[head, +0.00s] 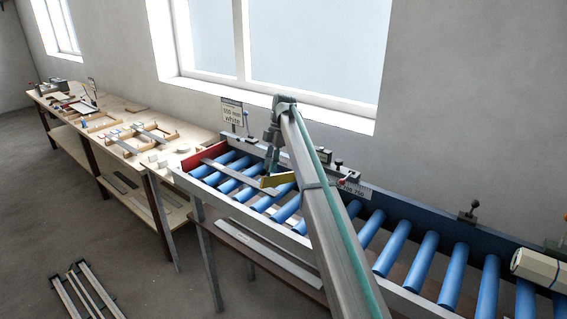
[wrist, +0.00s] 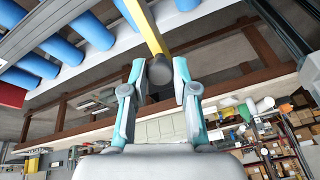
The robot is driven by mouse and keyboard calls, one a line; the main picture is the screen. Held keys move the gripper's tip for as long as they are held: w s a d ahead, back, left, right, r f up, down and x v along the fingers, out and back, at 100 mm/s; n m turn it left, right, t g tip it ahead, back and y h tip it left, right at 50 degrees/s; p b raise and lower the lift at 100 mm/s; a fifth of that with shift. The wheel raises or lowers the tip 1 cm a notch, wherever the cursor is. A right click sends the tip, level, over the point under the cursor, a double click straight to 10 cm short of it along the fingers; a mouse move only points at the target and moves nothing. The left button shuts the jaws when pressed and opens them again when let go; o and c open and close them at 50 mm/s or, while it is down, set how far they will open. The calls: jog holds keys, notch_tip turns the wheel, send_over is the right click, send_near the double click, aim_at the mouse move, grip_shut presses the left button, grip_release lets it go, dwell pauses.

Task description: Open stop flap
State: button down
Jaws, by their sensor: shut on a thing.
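The stop flap is a yellow bar (head: 279,180) lying across the blue roller conveyor in the head view. In the wrist view the yellow bar (wrist: 149,28) comes down from the top and ends in a dark round knob (wrist: 160,72). My gripper (wrist: 160,66) has its two teal-and-grey fingers on either side of this knob, shut on it. In the head view my gripper (head: 269,168) points down at the left end of the yellow bar. My own arm hides part of the conveyor and the bar's right end is close to it.
The conveyor's blue rollers (head: 393,243) run between metal side rails, with a red end plate (head: 196,163) at left. A grey profile lies on the left rollers. A sign (head: 232,113) stands behind. A cream-coloured roll (head: 537,268) is at far right, and a cluttered workbench (head: 124,106) at left.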

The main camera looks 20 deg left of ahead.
jog(key=shift+w+r+p, duration=0.15)
jog(key=shift+r+p, duration=0.15)
jog(key=c, duration=0.9)
grip_release()
jog(key=shift+d+f, duration=0.1)
jog(key=shift+f, duration=0.05)
